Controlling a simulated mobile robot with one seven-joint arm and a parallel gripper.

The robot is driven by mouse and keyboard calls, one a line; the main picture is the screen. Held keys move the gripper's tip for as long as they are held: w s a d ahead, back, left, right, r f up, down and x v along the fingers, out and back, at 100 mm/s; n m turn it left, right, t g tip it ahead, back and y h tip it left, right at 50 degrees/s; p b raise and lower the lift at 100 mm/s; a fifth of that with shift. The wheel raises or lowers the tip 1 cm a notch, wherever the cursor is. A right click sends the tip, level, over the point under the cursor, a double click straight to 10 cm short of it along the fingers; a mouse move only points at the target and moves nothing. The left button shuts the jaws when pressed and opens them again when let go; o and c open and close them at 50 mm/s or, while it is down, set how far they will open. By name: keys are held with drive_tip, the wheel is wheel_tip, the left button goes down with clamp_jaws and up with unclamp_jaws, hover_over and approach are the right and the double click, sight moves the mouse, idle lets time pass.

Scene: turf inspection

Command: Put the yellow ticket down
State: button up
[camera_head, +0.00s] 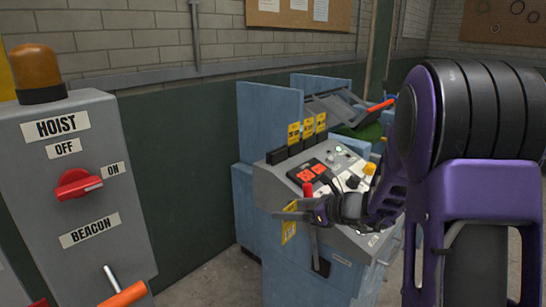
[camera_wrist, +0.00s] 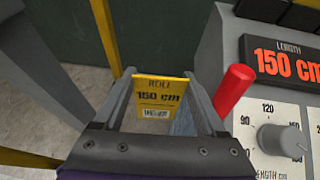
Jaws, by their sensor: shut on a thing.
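My gripper (camera_head: 285,210) is shut on a yellow ticket (camera_wrist: 160,97), which it holds in front of the grey console (camera_head: 265,185). In the wrist view the ticket sits between the two fingers (camera_wrist: 161,85) and reads ROLL, 150 cm, with a barcode below. In the head view the ticket (camera_head: 289,230) hangs below the fingers, partly hidden by them. I cannot see it touching any surface.
A red-handled lever (camera_wrist: 233,90) stands close to the right finger. The console has a LENGTH display (camera_wrist: 285,62) showing 150 cm and a knob (camera_wrist: 282,141). Several other yellow tickets (camera_head: 308,129) stand at its back edge. A HOIST/BEACON box (camera_head: 75,150) stands left.

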drive_tip(key=s+d+f, duration=0.3)
drive_tip(key=s+f, duration=0.1)
drive_tip(key=f, duration=0.6)
drive_tip(key=s+d+f+n+g, duration=0.1)
drive_tip(key=s+d+f, duration=0.2)
drive_tip(key=f, duration=0.7)
drive_tip(key=shift+s+d+y, duration=0.15)
drive_tip(key=shift+s+y, duration=0.15)
drive_tip(key=shift+s, duration=0.6)
drive_tip(key=shift+r, duration=0.1)
drive_tip(key=shift+d+r+p, duration=0.3)
drive_tip(key=shift+p, duration=0.05)
